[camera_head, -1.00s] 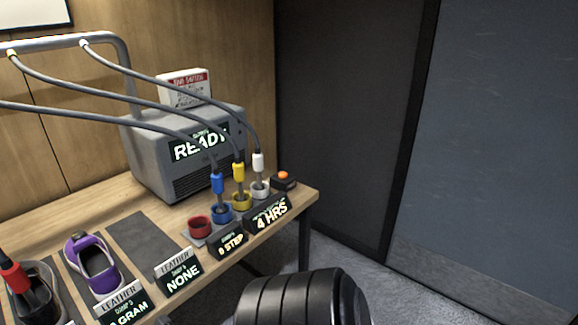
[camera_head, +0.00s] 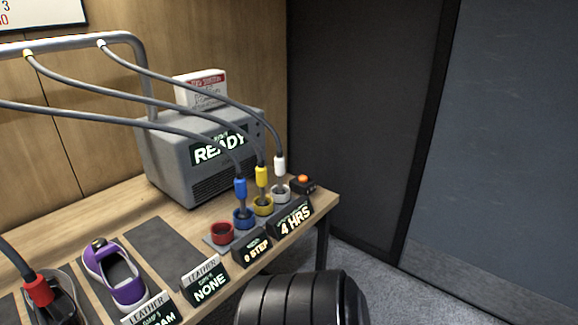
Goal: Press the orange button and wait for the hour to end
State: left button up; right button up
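The orange button (camera_head: 303,179) sits on a small black box at the right end of the wooden table, beside the white socket (camera_head: 280,193). A grey machine (camera_head: 203,150) at the back of the table shows "READY". A small black display (camera_head: 291,217) in front of the sockets reads "4 HRS". Blue, yellow and white plugs stand in their matching sockets; the red socket (camera_head: 222,232) is empty. A black ribbed part of my arm shows at the bottom centre. Neither gripper's fingers can be seen.
A purple shoe (camera_head: 112,272) and a dark shoe with a red plug (camera_head: 38,290) are at the lower left. Grey cables arch from a metal rail (camera_head: 70,42) over the table. Grey floor (camera_head: 380,280) lies open to the right, before a dark wall.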

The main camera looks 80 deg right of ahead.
aim_at(302, 178)
jog(key=i+z, duration=0.1)
jog(key=z, duration=0.7)
jog(key=i+z, duration=0.15)
jog(key=z, duration=0.25)
